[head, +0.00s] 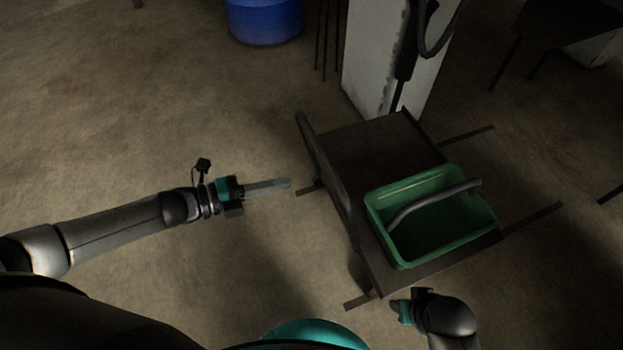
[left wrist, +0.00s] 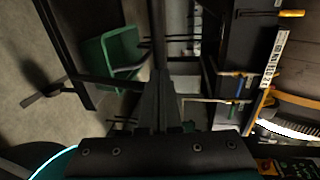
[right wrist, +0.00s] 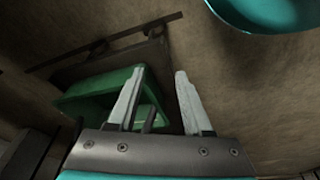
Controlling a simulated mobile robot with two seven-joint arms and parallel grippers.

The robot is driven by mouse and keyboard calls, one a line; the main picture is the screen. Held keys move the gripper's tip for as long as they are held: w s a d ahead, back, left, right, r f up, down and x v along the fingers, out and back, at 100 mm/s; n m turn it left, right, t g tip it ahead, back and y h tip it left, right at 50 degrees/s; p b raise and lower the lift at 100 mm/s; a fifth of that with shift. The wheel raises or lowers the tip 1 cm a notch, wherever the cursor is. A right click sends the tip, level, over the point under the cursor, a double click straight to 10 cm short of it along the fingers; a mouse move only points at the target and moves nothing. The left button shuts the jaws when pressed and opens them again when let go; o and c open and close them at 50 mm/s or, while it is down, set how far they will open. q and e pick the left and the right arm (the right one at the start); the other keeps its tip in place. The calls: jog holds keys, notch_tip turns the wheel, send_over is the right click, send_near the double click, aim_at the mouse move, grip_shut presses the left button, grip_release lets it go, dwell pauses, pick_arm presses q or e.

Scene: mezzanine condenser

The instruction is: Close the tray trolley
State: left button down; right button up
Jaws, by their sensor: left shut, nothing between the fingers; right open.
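The tray trolley is a dark, flat-topped unit (head: 365,150) right of centre in the head view, with a long raised dark panel (head: 325,180) along its left side. A green bin (head: 445,245) with a grey bar across it sits on its right-hand part. My left gripper (head: 289,184) is shut and empty, left of the raised panel, with a small gap seen between them. The left wrist view shows the green bin (left wrist: 122,55) beyond its fingers. My right gripper (right wrist: 157,88) is open and empty, with the green bin (right wrist: 100,88) beyond it; the head view hides its fingers.
A grey-white pillar (head: 375,60) with a hanging black hose stands behind the trolley. A blue drum (head: 264,20) is at the top. Thin dark bars (head: 530,219) stick out near the floor around the trolley. The floor (head: 150,120) at left is clear.

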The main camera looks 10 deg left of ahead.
pick_arm(q)
jog(key=b+x, duration=0.2)
jog(key=x, duration=0.5)
jog(key=shift+w+d, duration=0.25)
jog(key=shift+d, duration=0.05)
pick_arm(e)
jog(key=shift+t, duration=0.4)
jog(key=shift+w+r, duration=0.25)
jog(key=shift+r, duration=0.55)
jog(key=shift+w+r, duration=0.25)
jog(key=shift+r, duration=0.6)
jog(key=shift+w+r, duration=0.25)
jog(key=shift+r, duration=0.55)
